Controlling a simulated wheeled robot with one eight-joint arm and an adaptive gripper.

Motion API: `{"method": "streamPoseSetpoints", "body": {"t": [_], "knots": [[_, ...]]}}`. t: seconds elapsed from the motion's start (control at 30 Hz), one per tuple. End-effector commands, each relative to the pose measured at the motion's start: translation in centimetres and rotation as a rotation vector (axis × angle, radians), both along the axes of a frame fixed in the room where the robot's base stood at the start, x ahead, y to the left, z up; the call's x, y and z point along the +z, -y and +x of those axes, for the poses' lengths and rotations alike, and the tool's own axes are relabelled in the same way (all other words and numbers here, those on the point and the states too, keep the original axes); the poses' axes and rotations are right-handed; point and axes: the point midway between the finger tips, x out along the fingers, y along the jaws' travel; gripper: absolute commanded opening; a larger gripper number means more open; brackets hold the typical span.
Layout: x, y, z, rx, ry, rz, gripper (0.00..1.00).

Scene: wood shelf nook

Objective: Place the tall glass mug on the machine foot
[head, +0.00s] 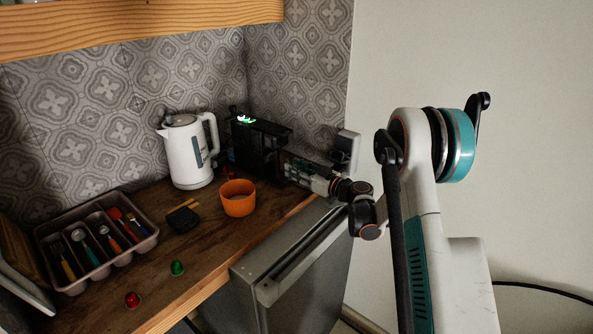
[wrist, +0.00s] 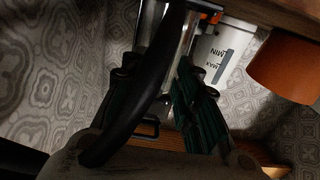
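The tall glass mug (wrist: 187,42) shows in the wrist view as a clear, shiny upright shape between the two dark green fingers of my gripper (wrist: 158,92). The fingers lie against it on both sides. A thick black curved piece, which looks like its handle, crosses in front and hides part of the mug. In the head view my gripper (head: 305,172) is level in front of the black coffee machine (head: 259,140), at the counter's right end. The mug is hard to make out there. The machine's foot is hidden behind my gripper and the orange bowl.
The orange bowl (head: 238,199) stands just left of my gripper; it also shows in the wrist view (wrist: 288,68). A white kettle (head: 186,155) stands left of the machine. A cutlery tray (head: 150,246), a small black item (head: 182,221) and red (head: 132,299) and green (head: 177,268) capsules lie further left.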

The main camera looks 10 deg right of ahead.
Motion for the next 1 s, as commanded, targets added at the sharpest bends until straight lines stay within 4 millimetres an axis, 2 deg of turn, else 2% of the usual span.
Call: {"method": "streamPoseSetpoints", "body": {"t": [0.17,0.4,0.6,0.8,1.0], "knots": [[0.4,1.4,-1.6,-0.003,0.0,0.0,0.29],[0.5,4.3,-5.7,-0.004,0.0,0.0,0.29],[0.5,6.2,-8.4,-0.002,0.0,0.0,0.29],[0.4,7.0,-9.6,0.0,0.0,0.0,0.29],[0.3,7.0,-9.7,0.0,0.0,0.0,0.29]]}}
